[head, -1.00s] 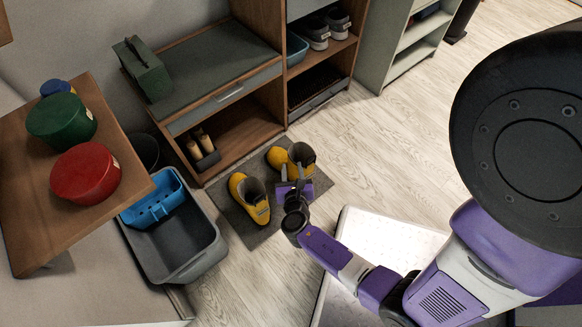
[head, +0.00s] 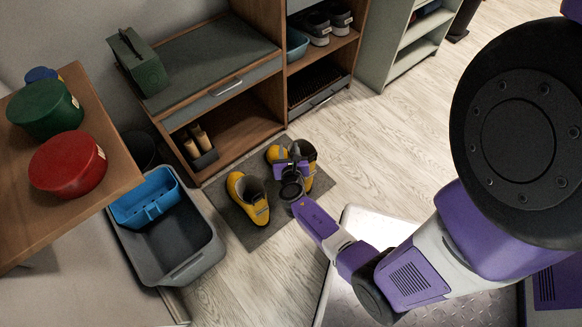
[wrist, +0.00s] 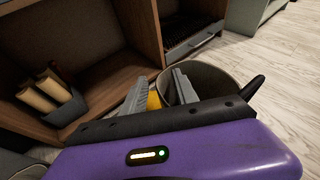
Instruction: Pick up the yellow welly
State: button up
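The left welly (head: 240,187) stands apart from my gripper. My gripper (head: 290,166) is over the right welly (head: 276,154) and hides part of it. In the wrist view my gripper (wrist: 158,88) has its two grey fingers apart. The right welly's dark round opening (wrist: 217,80) is at the right finger, and a strip of its yellow side shows between the fingers. The right finger seems to be at or inside the rim; contact is unclear.
The wooden bench (head: 262,127) with open cubbies is just behind the mat. A grey tub (head: 205,262) with a blue tray (head: 146,200) stands at left. A wooden table (head: 118,178) holds red, green and blue round containers. Bare floor lies to the right.

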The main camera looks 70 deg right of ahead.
grip_shut()
dwell(1.3)
